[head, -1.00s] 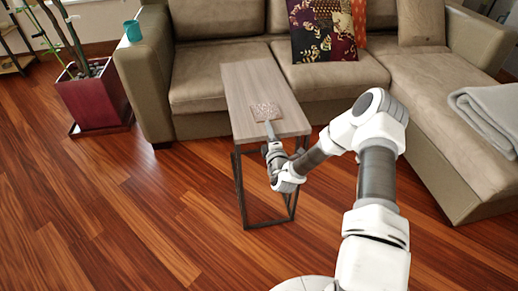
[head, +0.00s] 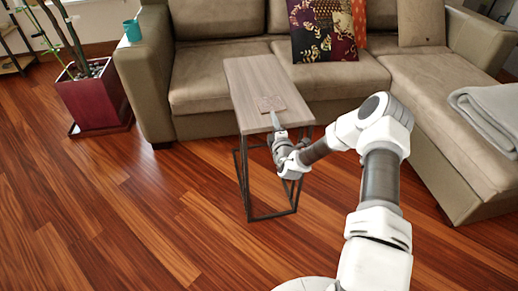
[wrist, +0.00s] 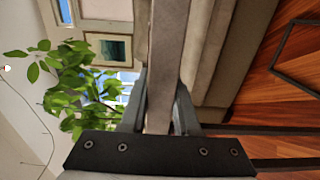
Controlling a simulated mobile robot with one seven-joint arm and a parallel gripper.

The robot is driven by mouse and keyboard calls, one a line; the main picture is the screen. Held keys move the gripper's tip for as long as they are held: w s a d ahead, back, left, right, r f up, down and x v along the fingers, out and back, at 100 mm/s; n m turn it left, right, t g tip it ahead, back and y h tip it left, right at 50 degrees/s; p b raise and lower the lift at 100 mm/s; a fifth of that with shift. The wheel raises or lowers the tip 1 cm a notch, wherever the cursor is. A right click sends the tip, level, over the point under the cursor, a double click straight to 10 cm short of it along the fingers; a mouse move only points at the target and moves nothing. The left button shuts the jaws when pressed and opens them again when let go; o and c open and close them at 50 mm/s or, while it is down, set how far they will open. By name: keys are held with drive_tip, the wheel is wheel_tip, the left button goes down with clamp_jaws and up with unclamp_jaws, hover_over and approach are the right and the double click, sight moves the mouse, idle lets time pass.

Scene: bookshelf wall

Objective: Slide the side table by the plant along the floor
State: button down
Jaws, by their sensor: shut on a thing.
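The side table has a pale wood top (head: 255,80) and a thin dark metal frame (head: 247,190). It stands upright on the floor in front of the sofa. My gripper (head: 276,127) is at the near short edge of the top. In the wrist view, my gripper's two fingers (wrist: 160,112) lie on either side of the tabletop (wrist: 167,50), which shows edge-on, and are shut on it. The potted plant's dark red pot (head: 93,100) stands at the left, well apart from the table. Its leaves also show in the wrist view (wrist: 75,90).
A teal cup (head: 132,31) sits on the sofa arm. The wooden floor (head: 110,215) is clear at the front left.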

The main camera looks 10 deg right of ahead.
sight(294, 94)
drive_tip(key=shift+w+d+r+b, duration=0.15)
drive_tip(key=shift+w+d+b, duration=0.25)
drive_tip(key=shift+w+d, duration=1.55)
drive_tip(key=shift+w+d+b, duration=0.6)
drive_tip(key=shift+w+d, duration=0.2)
drive_tip(key=shift+w, duration=0.2)
drive_tip(key=shift+w+d+b, duration=0.6)
drive_tip(key=shift+w+d, duration=0.15)
drive_tip(key=shift+w, duration=0.25)
drive_tip(key=shift+w+d, duration=0.4)
drive_tip(key=shift+w, duration=0.05)
drive_tip(key=shift+w+d, duration=0.1)
drive_tip(key=shift+w, duration=0.05)
drive_tip(key=shift+w+d+b, duration=0.15)
drive_tip(key=shift+w+d, duration=0.4)
drive_tip(key=shift+w, duration=0.25)
drive_tip(key=shift+w+d+b, duration=0.15)
drive_tip(key=shift+w+d, duration=0.45)
drive_tip(key=shift+w, duration=0.25)
drive_tip(key=shift+w+d+b, duration=0.15)
drive_tip(key=shift+w+d, duration=0.4)
drive_tip(key=shift+w, duration=0.25)
drive_tip(key=shift+r, duration=0.1)
